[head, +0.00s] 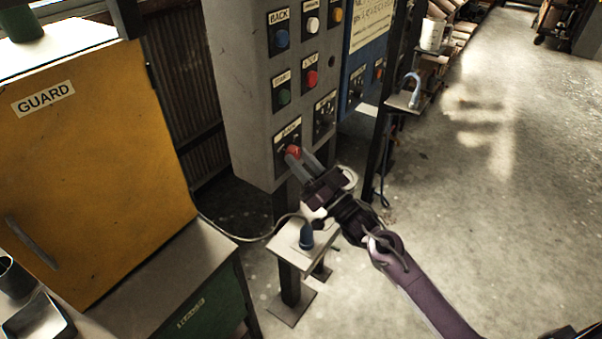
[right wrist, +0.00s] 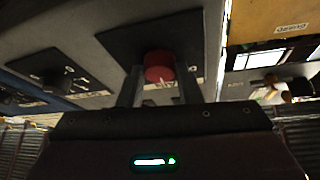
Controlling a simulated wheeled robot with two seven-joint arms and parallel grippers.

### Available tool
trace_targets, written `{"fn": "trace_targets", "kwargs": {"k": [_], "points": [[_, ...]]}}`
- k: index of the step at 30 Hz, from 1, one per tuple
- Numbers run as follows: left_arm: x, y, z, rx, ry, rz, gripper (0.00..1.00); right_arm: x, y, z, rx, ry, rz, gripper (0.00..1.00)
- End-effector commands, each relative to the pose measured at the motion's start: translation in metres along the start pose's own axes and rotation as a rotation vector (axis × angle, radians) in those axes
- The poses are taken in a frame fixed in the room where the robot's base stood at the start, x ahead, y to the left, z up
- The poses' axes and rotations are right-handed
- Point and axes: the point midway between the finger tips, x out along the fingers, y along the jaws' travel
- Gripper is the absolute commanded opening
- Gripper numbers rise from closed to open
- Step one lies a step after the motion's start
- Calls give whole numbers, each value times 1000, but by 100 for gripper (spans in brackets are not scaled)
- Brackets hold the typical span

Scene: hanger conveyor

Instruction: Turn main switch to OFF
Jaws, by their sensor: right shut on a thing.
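The main switch is a red knob (head: 293,152) on a dark plate low on the grey control panel (head: 243,100). It also shows in the right wrist view as a red round knob (right wrist: 159,67), with white marks on the plate just below it. My right gripper (head: 298,156) is at the knob, its two fingers on either side of it and shut on it. In the right wrist view the fingers (right wrist: 158,88) flank the knob. The label above the knob is too small to read surely. My left gripper is in neither view.
Blue, white, yellow, green and red buttons (head: 311,78) sit higher on the panel. A yellow GUARD cabinet (head: 95,170) stands at the left. Open floor (head: 480,230) lies at the right.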

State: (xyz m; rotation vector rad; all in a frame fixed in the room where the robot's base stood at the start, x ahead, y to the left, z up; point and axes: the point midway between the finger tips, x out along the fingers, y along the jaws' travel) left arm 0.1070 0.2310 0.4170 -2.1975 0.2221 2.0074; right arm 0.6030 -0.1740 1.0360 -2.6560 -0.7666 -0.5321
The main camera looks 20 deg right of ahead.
Motion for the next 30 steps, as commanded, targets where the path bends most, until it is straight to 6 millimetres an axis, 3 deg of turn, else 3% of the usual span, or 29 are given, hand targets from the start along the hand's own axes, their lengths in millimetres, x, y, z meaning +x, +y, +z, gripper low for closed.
{"fn": "trace_targets", "kwargs": {"k": [1, 15, 30], "points": [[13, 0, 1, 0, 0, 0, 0, -3, 3, 6, -45, 1, -22, 9], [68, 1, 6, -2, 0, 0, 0, -2, 7, 5, -433, 23, -220, 9], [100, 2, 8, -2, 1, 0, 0, 0, 8, 1, -685, 37, -347, 9]]}}
